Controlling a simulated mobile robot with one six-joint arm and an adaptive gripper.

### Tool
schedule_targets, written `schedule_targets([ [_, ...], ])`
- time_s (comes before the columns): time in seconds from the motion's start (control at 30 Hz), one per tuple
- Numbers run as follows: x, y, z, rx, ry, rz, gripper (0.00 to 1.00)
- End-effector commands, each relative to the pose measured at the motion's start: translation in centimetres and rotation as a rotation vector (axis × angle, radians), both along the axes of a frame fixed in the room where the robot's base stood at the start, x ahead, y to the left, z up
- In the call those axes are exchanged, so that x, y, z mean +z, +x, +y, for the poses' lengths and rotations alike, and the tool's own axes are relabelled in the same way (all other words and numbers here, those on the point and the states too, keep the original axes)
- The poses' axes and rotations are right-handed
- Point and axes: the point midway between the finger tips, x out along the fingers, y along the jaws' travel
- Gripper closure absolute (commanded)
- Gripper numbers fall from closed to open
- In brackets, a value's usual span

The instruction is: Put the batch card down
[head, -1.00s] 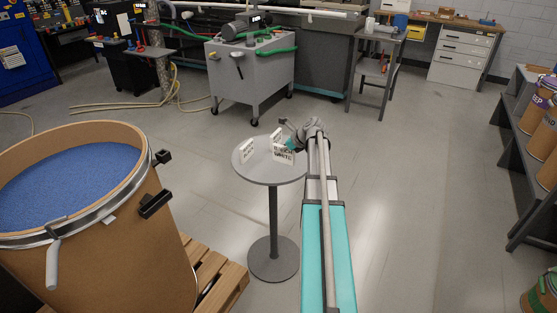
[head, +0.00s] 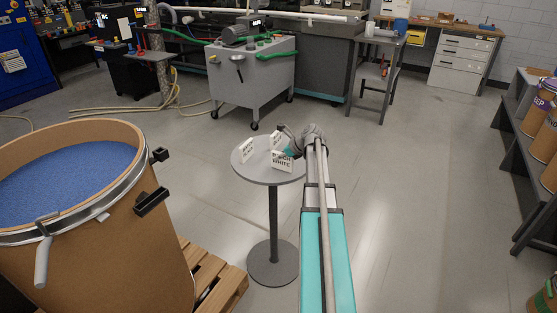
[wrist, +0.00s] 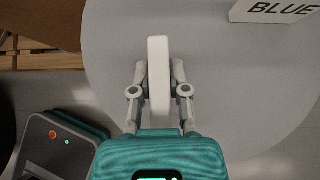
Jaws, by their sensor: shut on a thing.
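My gripper (wrist: 158,88) is shut on a white batch card (wrist: 158,62), which stands on edge between its two fingers. In the head view this card (head: 282,163) reads WHITE and is upright at the front right of the round grey table (head: 247,172). I cannot tell if its lower edge touches the tabletop. The card lettered BLUE (wrist: 275,11) stands apart from it at the top right of the wrist view. In the head view two other white cards stand on the table, one at the left (head: 247,149) and one at the back (head: 276,136).
A large open drum of blue pellets (head: 75,180) stands on a wooden pallet (head: 215,280) left of the table. A grey wheeled machine (head: 250,75) is behind it. Shelves with drums (head: 545,120) line the right. The floor right of my arm is clear.

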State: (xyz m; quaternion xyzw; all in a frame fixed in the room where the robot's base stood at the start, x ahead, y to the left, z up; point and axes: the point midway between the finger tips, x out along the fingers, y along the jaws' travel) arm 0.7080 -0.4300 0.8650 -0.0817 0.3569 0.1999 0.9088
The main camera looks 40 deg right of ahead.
Motion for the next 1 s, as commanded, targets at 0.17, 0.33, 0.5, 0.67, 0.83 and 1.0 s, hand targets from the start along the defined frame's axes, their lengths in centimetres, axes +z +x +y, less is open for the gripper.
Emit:
schedule_targets([
  [0.17,0.06,-0.01,-0.02,0.0,0.0,0.0,1.0],
  [0.33,-0.16,-0.01,-0.02,0.0,0.0,0.0,1.0],
  [0.5,-0.21,-0.01,-0.02,0.0,0.0,0.0,0.62],
  [0.67,-0.21,-0.01,-0.02,0.0,0.0,0.0,0.44],
  [0.83,-0.21,-0.01,-0.02,0.0,0.0,0.0,0.44],
  [1.0,-0.16,-0.01,0.0,0.0,0.0,0.0,0.44],
])
